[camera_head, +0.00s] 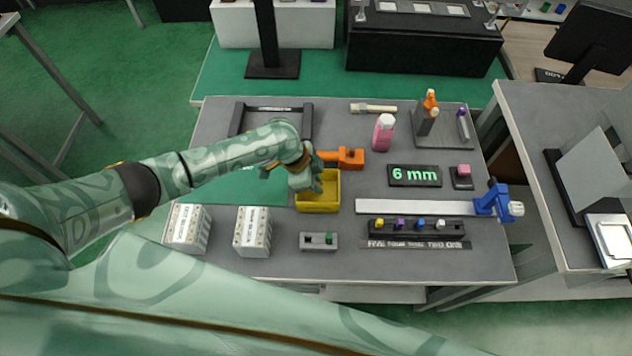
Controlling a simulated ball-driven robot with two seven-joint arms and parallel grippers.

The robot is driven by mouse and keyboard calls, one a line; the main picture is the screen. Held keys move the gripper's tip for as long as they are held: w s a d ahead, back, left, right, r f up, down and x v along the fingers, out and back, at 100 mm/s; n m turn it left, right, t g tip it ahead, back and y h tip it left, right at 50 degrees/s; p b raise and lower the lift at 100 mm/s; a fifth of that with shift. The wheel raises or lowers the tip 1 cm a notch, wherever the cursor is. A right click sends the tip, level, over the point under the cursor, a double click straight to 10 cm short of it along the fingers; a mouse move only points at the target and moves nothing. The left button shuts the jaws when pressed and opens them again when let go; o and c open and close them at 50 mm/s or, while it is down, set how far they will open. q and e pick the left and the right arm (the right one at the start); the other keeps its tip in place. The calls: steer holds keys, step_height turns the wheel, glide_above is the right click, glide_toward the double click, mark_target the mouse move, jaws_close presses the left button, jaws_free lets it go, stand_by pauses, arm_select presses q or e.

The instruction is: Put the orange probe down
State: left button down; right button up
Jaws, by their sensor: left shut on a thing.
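My left gripper (316,182) is over the far left part of a small yellow bin (318,207). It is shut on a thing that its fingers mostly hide. An orange tool-like piece (345,158) with a dark spot reaches out to the right from behind the gripper; I take it as the orange probe, but the grip itself is not clear. Another orange piece (430,102) stands upright at a grey block on a grey tray (447,137) at the back right. My right gripper is not in view.
Two white boxes (187,228) (252,231) stand at the front left. Some grey table top is bare right of the bin.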

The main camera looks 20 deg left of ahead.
arm_select(q)
steer(key=shift+f, duration=0.15)
steer(key=c, duration=1.5)
jaws_free()
steer(key=shift+o, duration=0.2)
steer(key=p+v, duration=0.4)
steer(key=v, duration=0.8)
steer(key=shift+r, duration=0.25)
steer(key=shift+s+f, duration=0.1)
steer(key=shift+s, duration=0.05)
